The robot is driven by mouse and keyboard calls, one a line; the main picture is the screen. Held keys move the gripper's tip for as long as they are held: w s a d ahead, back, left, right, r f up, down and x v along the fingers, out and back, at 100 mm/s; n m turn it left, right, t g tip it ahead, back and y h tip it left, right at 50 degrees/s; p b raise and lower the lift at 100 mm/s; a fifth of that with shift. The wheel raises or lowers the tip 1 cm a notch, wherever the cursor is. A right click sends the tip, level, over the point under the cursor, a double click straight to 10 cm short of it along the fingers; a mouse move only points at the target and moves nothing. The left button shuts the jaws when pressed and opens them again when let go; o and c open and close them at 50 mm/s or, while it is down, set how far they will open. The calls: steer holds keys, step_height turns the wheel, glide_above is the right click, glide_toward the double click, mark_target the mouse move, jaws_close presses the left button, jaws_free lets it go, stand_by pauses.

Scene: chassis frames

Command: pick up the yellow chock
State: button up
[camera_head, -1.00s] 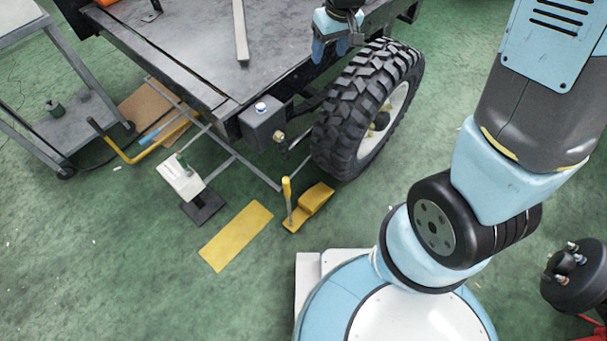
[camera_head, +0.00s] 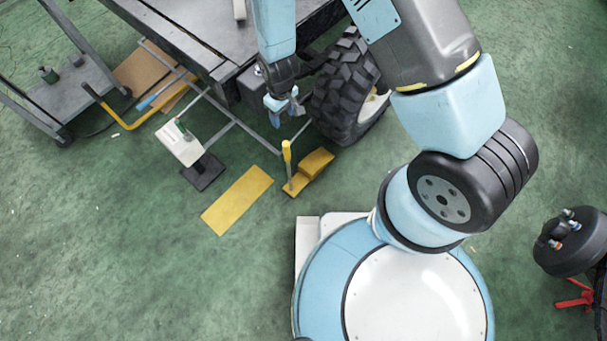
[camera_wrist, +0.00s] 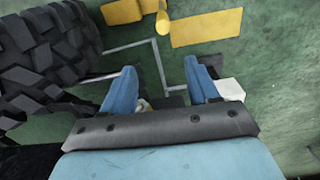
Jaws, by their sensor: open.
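The yellow chock (camera_head: 313,165) lies on the green floor, just in front of the black tyre, in the head view. An upright yellow handle (camera_head: 287,152) stands at its left end. The chock also shows at the top edge of the wrist view (camera_wrist: 122,11), partly cut off, with the handle (camera_wrist: 162,22) beside it. My gripper (camera_head: 284,110) has blue fingers and hangs left of the tyre, above and apart from the chock. In the wrist view its two fingers (camera_wrist: 162,90) are spread, with no object held between them.
The knobbly tyre (camera_head: 345,95) and the dark trailer bed (camera_head: 190,35) are close to my gripper. A thin grey frame (camera_head: 235,125) runs below it. A yellow floor plate (camera_head: 237,200) and a white box on a stand (camera_head: 180,145) are left of the chock. Open floor lies further left.

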mark_target(286, 142)
steer(key=f, duration=0.7)
steer(key=s+f, duration=0.1)
steer(key=f, duration=0.2)
steer(key=shift+s+f, duration=0.1)
steer(key=shift+f, duration=0.3)
steer(key=shift+d+f, duration=0.1)
steer(key=shift+f, duration=2.5)
jaws_close()
